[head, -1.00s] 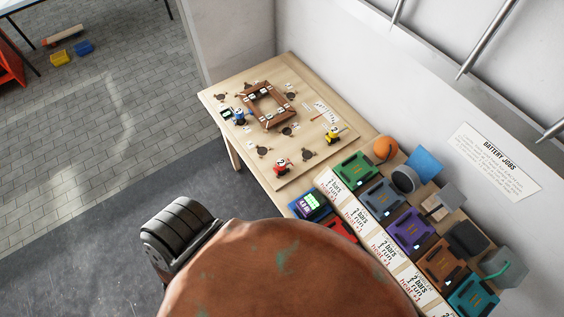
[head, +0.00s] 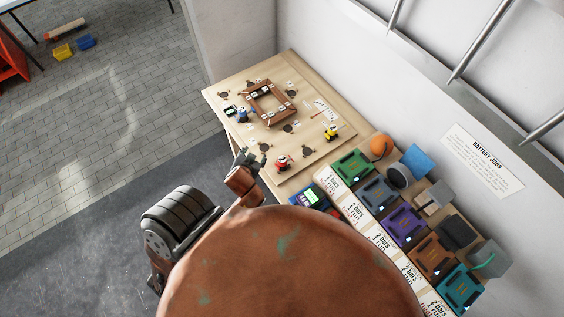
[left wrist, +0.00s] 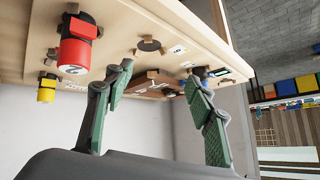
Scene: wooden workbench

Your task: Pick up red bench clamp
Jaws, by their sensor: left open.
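The red bench clamp (head: 283,162) stands on the pale wooden board near its front edge in the head view. In the left wrist view the red clamp (left wrist: 77,50) is large at the upper left, beside the left finger and not between the fingers. My left gripper (head: 250,157) is just left of the board's near edge, apart from the red clamp. Its green-padded fingers (left wrist: 158,82) are spread and empty. My right gripper is not in view.
A blue clamp (head: 243,115) and a yellow clamp (head: 331,132) stand on the same board, around a brown wooden frame (head: 269,103). Coloured battery blocks, such as a green one (head: 352,167), line the bench to the right. A blue device with a screen (head: 310,197) sits near the front edge.

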